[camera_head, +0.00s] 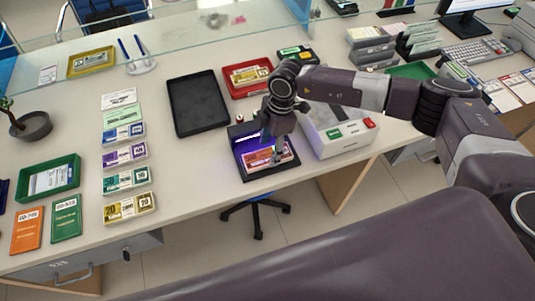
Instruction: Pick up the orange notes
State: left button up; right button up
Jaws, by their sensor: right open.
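The orange notes (258,160) lie as an orange-red bundle in a black device (254,173) with a violet glow, near the front edge of the counter. My right gripper (277,156) points down over the right part of the notes, with its jaws open. It hides part of the bundle, and I cannot tell whether the fingertips touch it. My left gripper is not in view.
A white machine (342,141) stands close on the right of the device. An empty black tray (198,103) and a red tray (234,91) with notes lie behind. Several note bundles form a column on the left. Bare counter lies between that column and the device.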

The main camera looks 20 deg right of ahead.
aim_at(267, 157)
jog(key=shift+a+f, duration=0.2)
jog(key=shift+f, duration=1)
jog(key=c, duration=1.1)
jog(key=shift+r, duration=0.1)
